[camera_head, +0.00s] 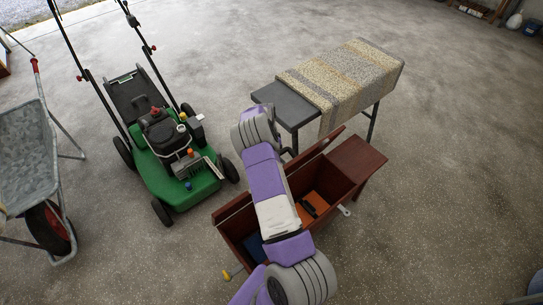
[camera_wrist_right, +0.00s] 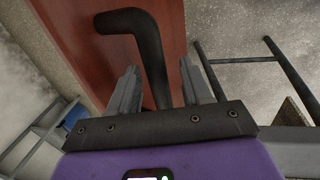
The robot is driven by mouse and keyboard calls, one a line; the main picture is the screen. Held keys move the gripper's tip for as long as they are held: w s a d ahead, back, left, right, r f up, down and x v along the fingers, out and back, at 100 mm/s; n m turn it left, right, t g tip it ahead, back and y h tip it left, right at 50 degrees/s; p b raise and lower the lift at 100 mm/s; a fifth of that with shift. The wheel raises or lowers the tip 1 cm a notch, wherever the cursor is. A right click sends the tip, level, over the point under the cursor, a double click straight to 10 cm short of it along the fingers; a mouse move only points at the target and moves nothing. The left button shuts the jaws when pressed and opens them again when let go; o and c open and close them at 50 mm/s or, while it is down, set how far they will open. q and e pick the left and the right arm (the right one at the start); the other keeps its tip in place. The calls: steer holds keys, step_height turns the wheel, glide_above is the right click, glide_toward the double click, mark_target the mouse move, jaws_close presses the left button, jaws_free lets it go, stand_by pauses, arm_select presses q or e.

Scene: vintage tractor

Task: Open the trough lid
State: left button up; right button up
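The trough (camera_head: 233,248) is a long reddish-brown wooden box in the middle of the head view. Its lid (camera_head: 238,205) stands raised along the far side, so the inside shows. My right arm reaches across the trough and hides part of the lid and its own gripper there. In the right wrist view, my right gripper (camera_wrist_right: 160,80) has its two grey fingers apart, on either side of a bent black handle (camera_wrist_right: 153,55). Gaps show between handle and fingers. The handle is in front of a reddish-brown wooden panel (camera_wrist_right: 75,25). My left gripper is not in view.
Inside the trough lie an orange item (camera_head: 311,203) and a blue item (camera_head: 254,246). A bench with a patterned cloth (camera_head: 345,80) stands just behind. A green lawn mower (camera_head: 165,170) and a metal wheelbarrow (camera_head: 25,150) stand left. Floor at right is clear.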

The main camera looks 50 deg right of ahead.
step_height(320, 180, up, 8)
steer(key=w+p, duration=0.1)
steer(key=shift+w+d+f, duration=0.15)
steer(key=shift+w+f, duration=0.05)
steer(key=shift+f, duration=0.05)
steer(key=shift+s, duration=0.1)
stand_by(0.6)
